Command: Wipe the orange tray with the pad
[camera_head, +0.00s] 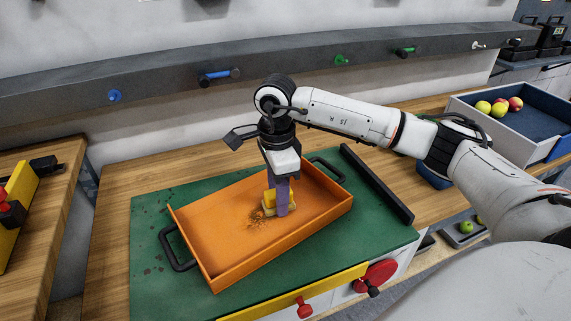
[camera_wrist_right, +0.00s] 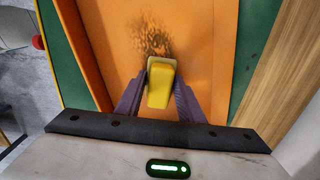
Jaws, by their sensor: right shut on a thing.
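The orange tray (camera_head: 205,243) lies on a green mat on the wooden bench, with black handles at its two ends. A yellow pad (camera_head: 266,203) with a pale lower layer is at the tray floor, near the middle. My right gripper (camera_head: 279,203) is shut on the pad from above; its purple fingers flank the pad in the right wrist view (camera_wrist_right: 159,92). A patch of dark brown crumbs (camera_head: 257,219) lies on the tray floor beside the pad. In the right wrist view the crumbs (camera_wrist_right: 152,38) spread just beyond the pad. My left gripper is not in view.
A black bar (camera_head: 376,183) lies along the right side of the green mat (camera_head: 150,225). A crate (camera_head: 505,136) with several apples stands at the back right. A grey rail with coloured hooks runs along the wall. Red knobs (camera_head: 375,276) project at the bench front.

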